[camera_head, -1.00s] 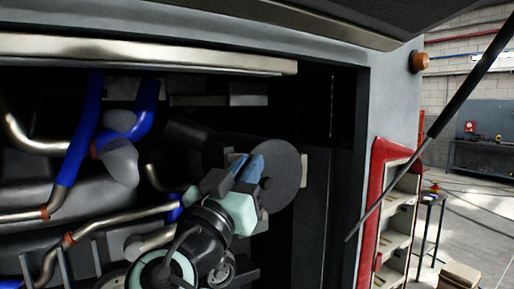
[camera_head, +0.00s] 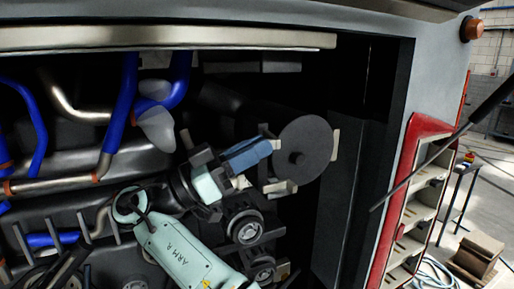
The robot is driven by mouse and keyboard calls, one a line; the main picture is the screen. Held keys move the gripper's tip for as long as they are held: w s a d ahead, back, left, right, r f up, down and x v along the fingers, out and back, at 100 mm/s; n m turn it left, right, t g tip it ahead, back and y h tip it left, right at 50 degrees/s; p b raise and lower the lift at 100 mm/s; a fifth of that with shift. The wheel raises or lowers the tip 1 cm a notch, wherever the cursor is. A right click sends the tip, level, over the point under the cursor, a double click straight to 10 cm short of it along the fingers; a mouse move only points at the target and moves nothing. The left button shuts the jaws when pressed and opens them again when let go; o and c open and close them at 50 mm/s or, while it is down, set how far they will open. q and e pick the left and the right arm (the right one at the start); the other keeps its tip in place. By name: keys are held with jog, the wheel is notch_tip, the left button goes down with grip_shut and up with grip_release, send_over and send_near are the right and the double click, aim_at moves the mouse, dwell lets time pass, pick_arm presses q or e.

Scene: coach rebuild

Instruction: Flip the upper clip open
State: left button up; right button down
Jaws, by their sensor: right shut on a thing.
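A round dark grey cover (camera_head: 308,148) with a small central knob faces me inside the open engine bay. Pale clips sit around its rim: one at the right edge (camera_head: 335,144) and one at the lower left (camera_head: 281,187). My right gripper (camera_head: 266,147), with blue fingers, reaches in from the left to the cover's upper-left rim. Its fingers are closed there on what looks like the upper clip, which they mostly hide. A small pale tip shows just above them. I cannot tell how far this clip is flipped. My left gripper is not in view.
Blue hoses (camera_head: 121,100) and metal pipes (camera_head: 75,186) fill the bay left of my arm. A metal rail (camera_head: 160,38) runs along the top. A dark post (camera_head: 345,170) and a red-framed shelf (camera_head: 418,190) stand at right. Dark space surrounds the cover.

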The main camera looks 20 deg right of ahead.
jog(key=shift+w+a+m+g, duration=0.1)
jog(key=shift+m+g, duration=0.3)
jog(key=shift+g, duration=0.4)
jog(key=c, duration=1.2)
grip_release()
jog(key=shift+o, duration=0.2)
jog(key=shift+f, duration=0.1)
